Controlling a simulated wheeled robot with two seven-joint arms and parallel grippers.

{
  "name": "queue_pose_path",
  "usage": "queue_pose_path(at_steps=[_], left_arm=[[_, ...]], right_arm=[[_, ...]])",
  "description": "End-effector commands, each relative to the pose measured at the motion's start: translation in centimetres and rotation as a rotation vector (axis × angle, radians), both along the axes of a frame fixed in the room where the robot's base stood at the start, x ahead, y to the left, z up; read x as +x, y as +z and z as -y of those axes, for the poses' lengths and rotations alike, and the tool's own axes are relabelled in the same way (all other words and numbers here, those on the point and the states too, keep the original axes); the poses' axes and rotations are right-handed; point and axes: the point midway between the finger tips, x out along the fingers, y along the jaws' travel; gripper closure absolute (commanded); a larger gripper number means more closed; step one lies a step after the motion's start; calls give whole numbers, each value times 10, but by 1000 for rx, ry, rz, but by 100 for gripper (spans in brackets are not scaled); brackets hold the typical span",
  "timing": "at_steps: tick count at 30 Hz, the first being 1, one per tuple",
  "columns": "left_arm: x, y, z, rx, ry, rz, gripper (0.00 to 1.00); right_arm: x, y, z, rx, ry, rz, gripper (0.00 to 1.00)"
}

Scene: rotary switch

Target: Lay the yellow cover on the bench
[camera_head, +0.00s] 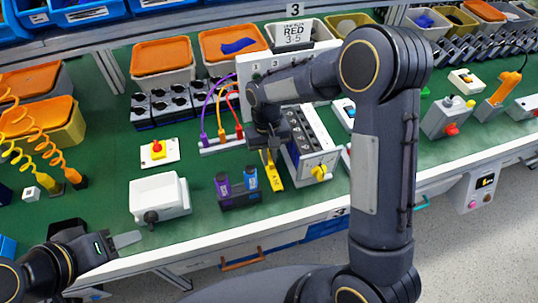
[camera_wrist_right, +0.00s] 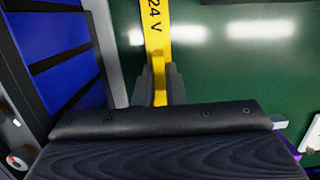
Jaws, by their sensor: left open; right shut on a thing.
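The yellow cover (camera_head: 273,172) is a narrow strip. In the right wrist view it is marked "24 V" (camera_wrist_right: 156,30). My right gripper (camera_head: 267,150) is shut on the cover's near end, which shows between its fingers in the wrist view (camera_wrist_right: 160,88). The cover hangs down over the green bench (camera_head: 108,180), left of a white box with a yellow rotary knob (camera_head: 321,172). I cannot tell whether its lower end touches the bench. My left gripper (camera_head: 108,241) is open and empty at the bench's front left edge.
A black holder with purple and blue blocks (camera_head: 238,188) stands just left of the cover. Further left are a white box with a black knob (camera_head: 160,197) and a yellow-red button (camera_head: 158,150). Cable plugs (camera_head: 222,136) stand behind. Green bench is bare around the left button.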

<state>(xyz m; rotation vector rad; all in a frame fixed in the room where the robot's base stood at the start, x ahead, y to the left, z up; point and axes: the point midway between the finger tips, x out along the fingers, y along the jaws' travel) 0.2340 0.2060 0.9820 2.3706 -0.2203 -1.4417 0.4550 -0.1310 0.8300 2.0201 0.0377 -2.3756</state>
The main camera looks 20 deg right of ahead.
Motion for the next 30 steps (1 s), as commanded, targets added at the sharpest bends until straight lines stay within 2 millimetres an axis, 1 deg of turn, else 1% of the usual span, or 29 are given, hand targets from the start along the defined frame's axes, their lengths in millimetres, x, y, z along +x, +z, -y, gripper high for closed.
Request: queue_pose_path(at_steps=[6,7,12,18,21,23,26,30], left_arm=[[0,-3,0,0,0,0,50],[0,-3,0,0,0,0,50],[0,-2,0,0,0,0,50],[0,-2,0,0,0,0,50],[0,2,0,0,0,0,50],[0,0,0,0,0,0,50],[0,1,0,0,0,0,50],[0,2,0,0,0,0,50]], right_arm=[[0,-4,0,0,0,0,100],[0,-4,0,0,0,0,89],[0,-3,0,0,0,0,68],[0,-2,0,0,0,0,68],[0,3,0,0,0,1,68],[2,8,0,1,0,4,68],[5,25,0,1,0,6,68],[10,56,-1,1,1,7,68]])
